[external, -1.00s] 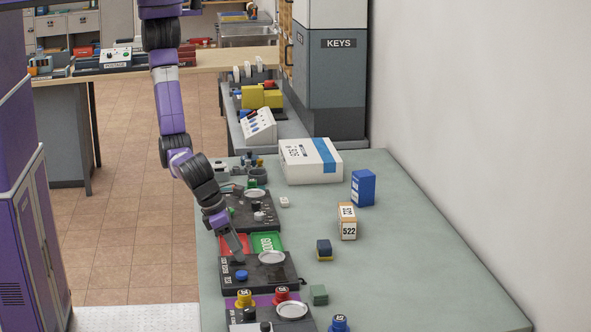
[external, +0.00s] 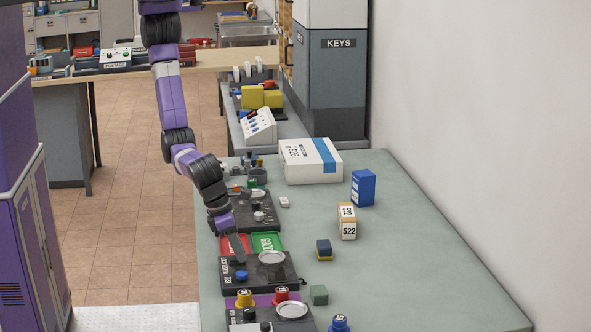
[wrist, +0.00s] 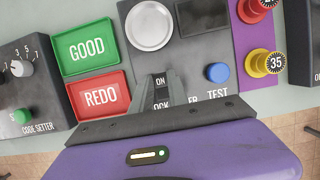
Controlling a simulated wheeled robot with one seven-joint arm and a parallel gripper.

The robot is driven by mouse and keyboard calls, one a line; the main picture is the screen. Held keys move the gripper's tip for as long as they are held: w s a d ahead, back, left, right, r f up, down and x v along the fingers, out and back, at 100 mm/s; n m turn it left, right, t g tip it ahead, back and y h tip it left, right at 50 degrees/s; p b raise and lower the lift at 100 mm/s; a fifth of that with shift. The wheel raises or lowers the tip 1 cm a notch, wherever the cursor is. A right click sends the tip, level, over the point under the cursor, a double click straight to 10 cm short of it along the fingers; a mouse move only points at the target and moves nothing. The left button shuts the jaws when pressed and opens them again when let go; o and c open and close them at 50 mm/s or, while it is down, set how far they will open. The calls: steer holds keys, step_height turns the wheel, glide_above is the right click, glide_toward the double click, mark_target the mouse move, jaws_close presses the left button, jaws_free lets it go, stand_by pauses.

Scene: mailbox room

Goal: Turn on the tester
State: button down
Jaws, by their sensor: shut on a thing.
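The tester (external: 284,277) is a dark box near the front left of the bench. It has a silver disc (wrist: 149,26), a small dark screen (wrist: 205,14) and a blue button (wrist: 218,73). The wrist view shows an ON label and partly covered lettering that ends in TEST. My gripper (wrist: 167,88) points down at the tester's top, just below the ON label, left of the blue button. Its fingers are close together on the switch there, which they hide. In the external view my gripper (external: 241,257) reaches the tester's back-left part.
A green GOOD tray (wrist: 86,45) and a red REDO tray (wrist: 97,97) lie beside the tester. A code setter (wrist: 28,75) stands beyond them. Yellow (wrist: 260,63) and red knobs are on the other side. The bench's right part (external: 420,260) is clear.

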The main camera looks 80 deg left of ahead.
steer(key=shift+w+r+g+p, duration=0.2)
steer(key=shift+w+g+p, duration=0.15)
steer(key=shift+g+p, duration=0.5)
steer(key=shift+f+g, duration=0.35)
steer(key=shift+g, duration=0.2)
steer(key=c, duration=1.3)
jaws_free()
steer(key=shift+s+r+b, duration=0.2)
steer(key=shift+r+b, duration=0.1)
steer(key=shift+r, duration=3.6)
